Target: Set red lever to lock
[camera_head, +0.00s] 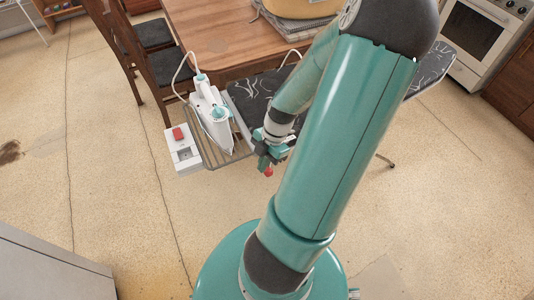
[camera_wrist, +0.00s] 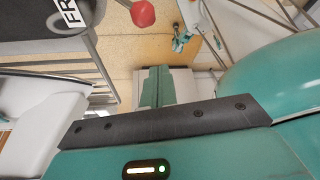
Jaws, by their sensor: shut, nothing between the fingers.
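The red lever's knob (camera_head: 268,172) shows just below my gripper (camera_head: 264,161) in the head view, at the near edge of the ironing board (camera_head: 246,98). In the wrist view the red faceted knob (camera_wrist: 142,13) is at the top, just left of and beyond the fingertips of my gripper (camera_wrist: 157,70). A white label (camera_wrist: 71,13) reading "FR" is on a dark part to its left; the rest of the text is cut off. My gripper is shut and empty. I cannot tell whether it touches the knob. My arm hides much of the board.
A white and teal iron (camera_head: 211,115) stands on a wire rack (camera_head: 232,160) left of my gripper. A white box with a red switch (camera_head: 178,134) is beside it. A wooden table (camera_head: 215,40) and dark chairs are behind. The floor at left is open.

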